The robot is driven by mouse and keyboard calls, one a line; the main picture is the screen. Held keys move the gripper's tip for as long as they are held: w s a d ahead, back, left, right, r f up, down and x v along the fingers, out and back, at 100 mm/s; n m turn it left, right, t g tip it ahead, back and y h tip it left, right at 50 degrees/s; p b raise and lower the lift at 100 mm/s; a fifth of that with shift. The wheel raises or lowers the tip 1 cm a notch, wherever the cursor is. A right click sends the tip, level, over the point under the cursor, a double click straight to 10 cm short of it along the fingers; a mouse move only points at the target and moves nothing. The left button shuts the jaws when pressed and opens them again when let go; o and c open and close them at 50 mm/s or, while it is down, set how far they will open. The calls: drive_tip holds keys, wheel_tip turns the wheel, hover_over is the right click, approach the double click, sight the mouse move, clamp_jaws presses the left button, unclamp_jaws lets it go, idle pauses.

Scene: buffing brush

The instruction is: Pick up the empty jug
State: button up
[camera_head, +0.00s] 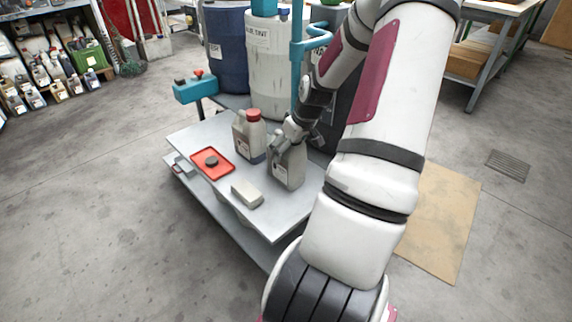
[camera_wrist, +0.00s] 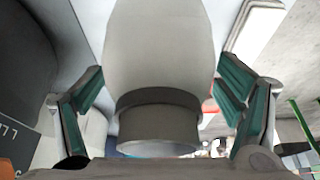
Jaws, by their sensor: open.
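A grey jug (camera_head: 287,167) without a visible cap stands upright on the grey table, near its right side. My gripper (camera_head: 290,132) is at the top of this jug in the head view, and the arm hides part of the area behind it. In the wrist view the pale grey jug (camera_wrist: 160,50) fills the middle, its neck towards the bottom edge. The teal fingers of my gripper (camera_wrist: 160,95) are spread, one on each side of the jug, with gaps visible. A second jug (camera_head: 246,142) with a red cap stands just left of it.
The table (camera_head: 190,138) also holds a red tray (camera_head: 226,173) with a dark round piece (camera_head: 211,161) and a pale block (camera_head: 247,194) near the front. A blue drum (camera_head: 228,55) and a white drum (camera_head: 268,75) stand close behind. Floor left is clear.

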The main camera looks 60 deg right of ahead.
drive_tip(key=c, duration=1.6)
drive_tip(key=shift+o, duration=0.2)
drive_tip(key=shift+r, duration=0.1)
